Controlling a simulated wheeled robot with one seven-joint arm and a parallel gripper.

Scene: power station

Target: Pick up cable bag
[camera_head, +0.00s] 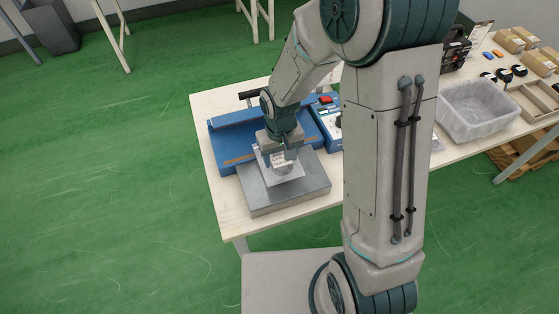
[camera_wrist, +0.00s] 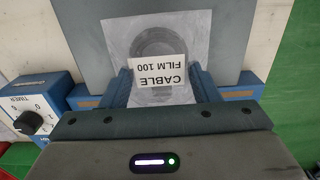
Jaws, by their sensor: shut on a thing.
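The cable bag is a clear, greyish bag with a coiled dark cable inside and a white label reading "CABLE FILM 100". It shows in the wrist view (camera_wrist: 172,32) and in the head view (camera_head: 284,170). My gripper (camera_head: 278,150) is shut on the near edge of the bag, just below the label in the wrist view (camera_wrist: 165,95). The bag is over the grey metal plate (camera_head: 300,195) in front of a blue machine (camera_head: 232,140). I cannot tell whether the bag touches the plate.
A blue timer box with a dial (camera_wrist: 35,112) stands beside the blue machine. A clear plastic bin (camera_head: 475,108), a wooden tray (camera_head: 530,100) and several small boxes are on the table's right. The table's left edge is close to the machine. My arm hides the table's middle.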

